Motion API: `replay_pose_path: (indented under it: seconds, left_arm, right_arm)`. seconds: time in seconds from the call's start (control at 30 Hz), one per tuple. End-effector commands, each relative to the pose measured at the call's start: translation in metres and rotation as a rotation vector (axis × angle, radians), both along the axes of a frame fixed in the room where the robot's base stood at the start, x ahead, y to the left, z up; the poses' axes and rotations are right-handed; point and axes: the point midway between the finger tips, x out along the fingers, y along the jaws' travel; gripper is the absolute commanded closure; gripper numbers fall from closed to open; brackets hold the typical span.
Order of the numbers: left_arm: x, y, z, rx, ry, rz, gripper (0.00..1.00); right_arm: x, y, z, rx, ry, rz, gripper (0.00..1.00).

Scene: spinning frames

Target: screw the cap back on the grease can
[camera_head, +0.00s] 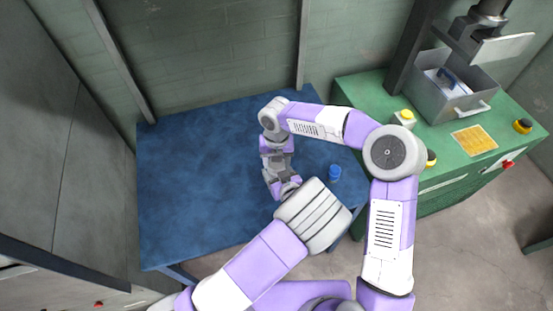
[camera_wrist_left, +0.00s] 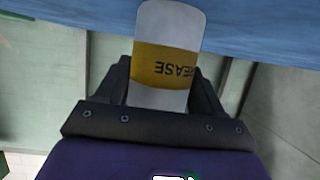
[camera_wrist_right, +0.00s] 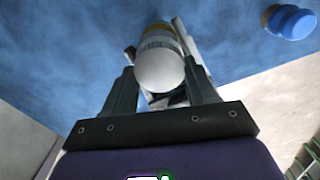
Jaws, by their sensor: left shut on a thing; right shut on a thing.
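The grease can (camera_wrist_left: 165,68) is white with a yellow band whose GREASE lettering shows upside down in the left wrist view. My left gripper (camera_wrist_left: 164,72) is shut on it. In the head view the left gripper is hidden behind its own wrist. My right gripper (camera_head: 287,187) is shut on a round white piece with a ribbed edge, which looks like the cap (camera_wrist_right: 160,70). The can's yellow band shows right behind it in the right wrist view. The cap is in line with the can's end; I cannot tell whether the threads are engaged.
A small blue object (camera_head: 335,172) stands on the blue table (camera_head: 195,190), right of my right gripper. The table's left half is clear. A green bench (camera_head: 365,90) with a grey metal bin (camera_head: 440,95) stands at the right.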

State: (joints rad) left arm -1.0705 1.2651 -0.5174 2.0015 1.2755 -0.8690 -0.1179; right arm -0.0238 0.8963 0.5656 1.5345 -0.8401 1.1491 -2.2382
Motion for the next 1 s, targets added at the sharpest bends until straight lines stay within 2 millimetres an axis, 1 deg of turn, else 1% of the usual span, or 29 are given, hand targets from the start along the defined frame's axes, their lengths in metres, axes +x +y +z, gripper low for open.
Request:
replay_pose_path:
  seconds: [0.1, 0.13, 0.23, 0.43, 0.53, 0.73, 0.77, 0.9, 1.0]
  left_arm:
    - [0.0003, -0.0001, 0.0006, 0.000, -0.002, 0.000, 0.87]
    - [0.0003, -0.0001, 0.0006, 0.000, -0.002, 0.000, 1.00]
    - [0.0003, -0.0001, 0.0006, 0.000, -0.002, 0.000, 1.00]
    - [0.0003, -0.0001, 0.0006, 0.000, -0.002, 0.000, 1.00]
    - [0.0003, -0.0001, 0.0006, 0.000, -0.002, 0.000, 1.00]
    - [0.0003, -0.0001, 0.0006, 0.001, -0.002, 0.000, 1.00]
    - [0.0003, -0.0001, 0.0006, 0.001, -0.002, 0.000, 1.00]
    - [0.0003, -0.0001, 0.0006, 0.000, -0.001, 0.000, 1.00]
    - [0.0003, -0.0001, 0.0006, 0.000, -0.002, 0.000, 1.00]
  right_arm:
    - [-0.0002, 0.0000, -0.0027, -0.001, 0.001, 0.000, 0.71]
    - [-0.0001, 0.0001, -0.0023, 0.000, 0.000, -0.001, 0.71]
    - [-0.0002, 0.0004, -0.0020, -0.001, 0.000, -0.055, 0.71]
    - [0.0000, 0.0012, -0.0020, 0.000, -0.001, -0.260, 0.71]
    - [0.0000, 0.0011, -0.0021, 0.000, 0.000, -0.287, 0.71]
    - [0.0001, 0.0011, -0.0020, 0.001, 0.000, -0.285, 0.71]
    - [0.0001, 0.0011, -0.0019, 0.001, 0.000, -0.285, 0.40]
    - [0.0001, 0.0010, -0.0020, 0.001, 0.000, -0.284, 0.19]
    - [0.0001, 0.0009, -0.0021, 0.000, 0.000, -0.284, 0.18]
